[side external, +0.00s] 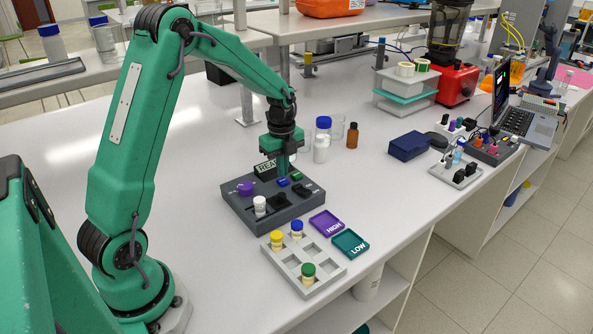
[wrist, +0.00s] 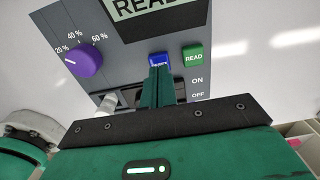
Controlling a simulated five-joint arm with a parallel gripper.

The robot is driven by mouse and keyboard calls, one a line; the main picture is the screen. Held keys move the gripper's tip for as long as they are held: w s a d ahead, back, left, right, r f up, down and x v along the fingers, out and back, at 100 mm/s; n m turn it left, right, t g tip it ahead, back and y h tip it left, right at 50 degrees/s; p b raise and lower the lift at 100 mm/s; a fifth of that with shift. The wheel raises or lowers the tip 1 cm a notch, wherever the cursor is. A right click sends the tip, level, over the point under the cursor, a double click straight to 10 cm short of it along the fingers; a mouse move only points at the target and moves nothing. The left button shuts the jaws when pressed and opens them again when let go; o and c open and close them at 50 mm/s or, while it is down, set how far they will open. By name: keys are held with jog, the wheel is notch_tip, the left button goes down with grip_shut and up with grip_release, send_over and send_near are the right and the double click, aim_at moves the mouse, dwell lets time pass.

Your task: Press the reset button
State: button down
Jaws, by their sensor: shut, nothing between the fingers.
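A dark grey control box (side external: 235,213) stands on the bench in the side view. Its blue button (side external: 283,182) also shows in the wrist view (wrist: 159,59), its label partly hidden by my fingers. A green READ button (wrist: 193,56) sits just right of it. My gripper (side external: 283,172) points down at the blue button, fingers together and empty. In the wrist view the fingertips (wrist: 160,70) overlap the blue button's near edge. I cannot tell whether they touch it.
A display (wrist: 150,10) stands at the box's back, a purple knob (wrist: 84,60) at its left. A grey rack (side external: 306,272) with vials lies in front, beside purple HIGH (side external: 326,222) and teal LOW (side external: 350,243) trays. Bottles (side external: 352,136) stand behind.

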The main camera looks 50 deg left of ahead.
aim_at(284, 181)
notch_tip(284, 181, up, 11)
jog(key=shift+w, duration=0.15)
jog(key=shift+r, duration=0.2)
dwell(0.7)
jog(key=s+d+r+n+t, duration=0.3)
jog(key=s+d+r+n, duration=0.45)
jog(key=s+d, duration=0.2)
jog(key=s+d+n+t, duration=0.1)
jog(key=s+d+n, duration=0.1)
jog(key=s+n, duration=0.3)
jog(key=s+d+f+n+t, duration=0.1)
jog(key=s+d+n, duration=0.2)
jog(key=s+n, duration=0.2)
jog(key=shift+s+d+f+t, duration=0.25)
jog(key=shift+s+t, duration=0.05)
jog(key=shift+s, duration=0.65)
